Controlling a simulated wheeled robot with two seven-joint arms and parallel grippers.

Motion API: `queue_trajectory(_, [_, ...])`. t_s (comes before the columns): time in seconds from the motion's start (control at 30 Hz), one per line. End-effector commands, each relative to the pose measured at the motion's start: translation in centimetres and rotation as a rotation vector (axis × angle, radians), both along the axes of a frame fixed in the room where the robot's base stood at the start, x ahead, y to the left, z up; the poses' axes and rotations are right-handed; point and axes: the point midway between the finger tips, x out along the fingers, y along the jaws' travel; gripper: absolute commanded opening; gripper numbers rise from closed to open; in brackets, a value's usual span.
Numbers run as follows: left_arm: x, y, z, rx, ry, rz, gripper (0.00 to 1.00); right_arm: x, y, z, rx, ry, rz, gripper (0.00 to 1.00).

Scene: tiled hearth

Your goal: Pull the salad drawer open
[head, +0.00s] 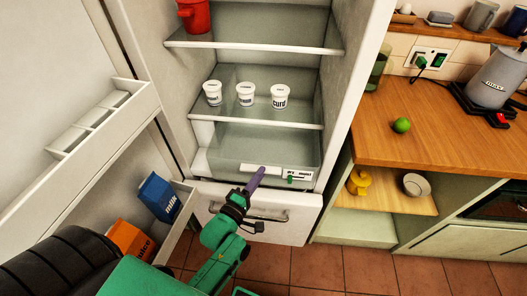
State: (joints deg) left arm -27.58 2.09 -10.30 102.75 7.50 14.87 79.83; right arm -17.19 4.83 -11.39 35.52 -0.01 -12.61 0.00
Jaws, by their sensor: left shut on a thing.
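The salad drawer (295,229) is the white front with a metal bar handle (277,216) at the bottom of the open fridge. Its front looks shut under the lowest shelf. My left gripper (242,193) is in front of the drawer, over the left part of the handle. It is shut on a slim purple thing (256,177), which sticks up to the right past the drawer's top edge. My arm and gripper hide part of the drawer front and handle. I cannot tell whether the gripper touches the handle. My right gripper is not in view.
The open fridge door (68,138) stands left, with a milk carton (158,196) and juice carton (130,238) in its rack. Pots (246,95) stand on a shelf above. A counter (440,125) with a lime (402,125) is right. Tiled floor (350,268) before the drawer is clear.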

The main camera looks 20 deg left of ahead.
Motion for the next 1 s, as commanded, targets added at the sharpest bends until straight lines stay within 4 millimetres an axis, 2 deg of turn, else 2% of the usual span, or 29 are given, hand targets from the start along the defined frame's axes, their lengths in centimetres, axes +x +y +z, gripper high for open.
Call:
queue_trajectory(0.03, [-0.8, -0.2, 0.3, 0.001, 0.004, 0.0, 0.0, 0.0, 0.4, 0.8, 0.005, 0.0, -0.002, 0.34])
queue_trajectory(0.2, [-2.4, -0.6, 0.1, 0.0, 0.001, 0.001, 0.0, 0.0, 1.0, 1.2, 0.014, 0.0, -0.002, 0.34])
queue_trajectory(0.6, [-2.8, -0.7, -0.1, 0.001, -0.001, 0.0, 0.0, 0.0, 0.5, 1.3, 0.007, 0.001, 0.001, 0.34])
queue_trajectory(0.63, [-2.8, -0.7, -0.1, 0.001, -0.001, 0.0, 0.22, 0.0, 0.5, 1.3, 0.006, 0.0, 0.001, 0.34])
queue_trajectory(0.7, [-2.7, -0.7, -0.1, 0.001, -0.001, 0.0, 0.45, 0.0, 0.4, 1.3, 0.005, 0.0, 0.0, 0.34])
queue_trajectory(1.0, [-2.8, -0.7, -0.1, 0.001, -0.001, 0.0, 0.45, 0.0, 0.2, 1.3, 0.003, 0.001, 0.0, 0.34])
